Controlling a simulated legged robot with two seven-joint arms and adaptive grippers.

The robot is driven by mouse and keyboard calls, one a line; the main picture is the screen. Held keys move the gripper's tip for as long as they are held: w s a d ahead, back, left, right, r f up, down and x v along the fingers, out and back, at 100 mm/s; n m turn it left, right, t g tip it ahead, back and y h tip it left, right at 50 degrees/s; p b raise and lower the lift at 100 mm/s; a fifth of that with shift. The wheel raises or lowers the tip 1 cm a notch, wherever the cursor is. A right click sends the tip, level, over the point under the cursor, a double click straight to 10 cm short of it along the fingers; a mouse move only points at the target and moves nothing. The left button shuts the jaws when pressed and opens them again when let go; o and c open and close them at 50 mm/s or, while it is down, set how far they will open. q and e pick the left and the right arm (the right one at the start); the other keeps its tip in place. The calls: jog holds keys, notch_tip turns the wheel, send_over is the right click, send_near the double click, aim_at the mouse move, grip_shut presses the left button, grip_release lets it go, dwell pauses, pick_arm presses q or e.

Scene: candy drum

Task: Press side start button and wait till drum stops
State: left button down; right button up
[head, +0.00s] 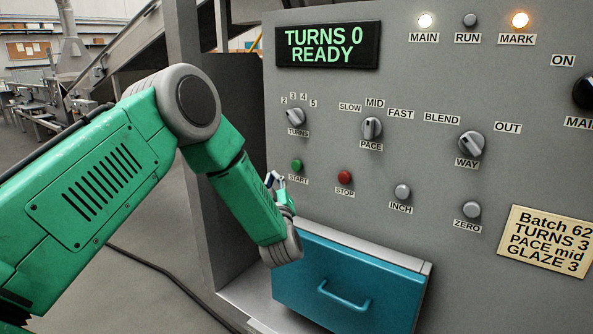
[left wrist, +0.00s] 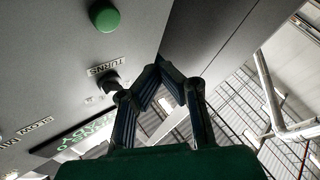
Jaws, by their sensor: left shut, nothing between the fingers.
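The green START button (head: 297,165) is on the grey panel, left of the red STOP button (head: 345,177). It also shows in the left wrist view (left wrist: 105,17). My left gripper (head: 274,179) is just left of and below the START button in the head view. In the left wrist view its fingers (left wrist: 159,62) meet at the tips, shut and empty, apart from the button in the picture. Whether they touch the panel I cannot tell. The display (head: 328,46) reads TURNS 0 READY. The RUN lamp (head: 470,20) is dark. The drum is not in view.
The MAIN lamp (head: 425,20) and MARK lamp (head: 520,19) are lit. The TURNS knob (head: 296,117), PACE knob (head: 371,129) and WAY knob (head: 471,144) are on the panel. A teal drawer (head: 385,285) is below. A batch plate (head: 541,238) reads TURNS 3, PACE mid, GLAZE 3.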

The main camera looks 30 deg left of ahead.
aim_at(297, 165)
pick_arm(q)
jog(key=w+b, duration=0.1)
jog(key=w, duration=0.1)
jog(key=w+b, duration=0.1)
jog(key=w, duration=0.1)
jog(key=w+b, duration=0.1)
jog(key=w, duration=0.1)
jog(key=shift+w+d, duration=0.35)
jog(key=shift+d, duration=0.05)
jog(key=shift+a+f, duration=0.1)
jog(key=shift+a, duration=0.2)
jog(key=shift+d, duration=0.2)
jog(key=shift+a, duration=0.1)
dwell(0.3)
jog(key=shift+w, duration=0.35)
jog(key=shift+r, duration=0.2)
